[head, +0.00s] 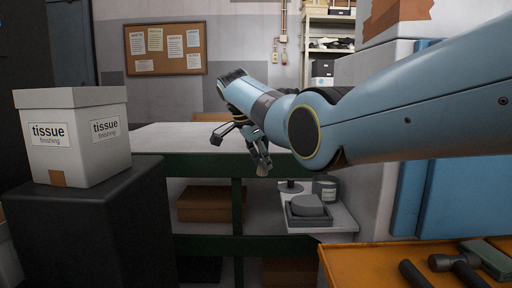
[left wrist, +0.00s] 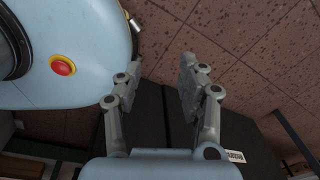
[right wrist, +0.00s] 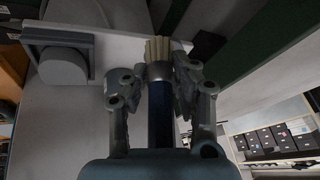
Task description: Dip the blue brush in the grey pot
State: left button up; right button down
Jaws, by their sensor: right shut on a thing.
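My right gripper (head: 257,150) hangs in front of the white-topped bench, fingers pointing down. In the right wrist view it (right wrist: 156,75) is shut on the blue brush (right wrist: 160,115), with pale bristles (right wrist: 158,48) beyond the fingertips. The bristles also show in the head view (head: 262,169), in the air. The grey pot (head: 325,187), with a pale label, stands on a small white shelf to the right of and below the bristles, apart from them. Its inside is not clear. My left gripper (left wrist: 160,68) is open and empty; it is outside the head view.
A grey tray (head: 296,221) with a rounded grey block (head: 307,205) sits in front of the pot. A round dark-grey item (head: 290,187) lies left of the pot. An orange worktop (head: 360,262) with a hammer (head: 455,265) is nearer right. A tissue box (head: 75,140) stands left.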

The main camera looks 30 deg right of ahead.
jog(key=s+d+r+n+t+p, duration=0.15)
jog(key=s+d+p, duration=0.45)
jog(key=p, duration=0.6)
jog(key=s+d+r+t+p, duration=0.1)
jog(key=s+d+r+p, duration=0.25)
jog(key=d+p, duration=0.7)
jog(key=f+b, duration=0.1)
jog(key=f, duration=0.1)
jog(key=a+f+b, duration=0.1)
jog(key=f+b, duration=0.3)
jog(key=shift+s+a+f, duration=0.3)
jog(key=shift+f, duration=0.05)
jog(key=shift+f+b, duration=0.35)
jog(key=shift+f, duration=0.2)
dwell(0.6)
notch_tip(320, 180, up, 7)
jog(key=p, duration=0.7)
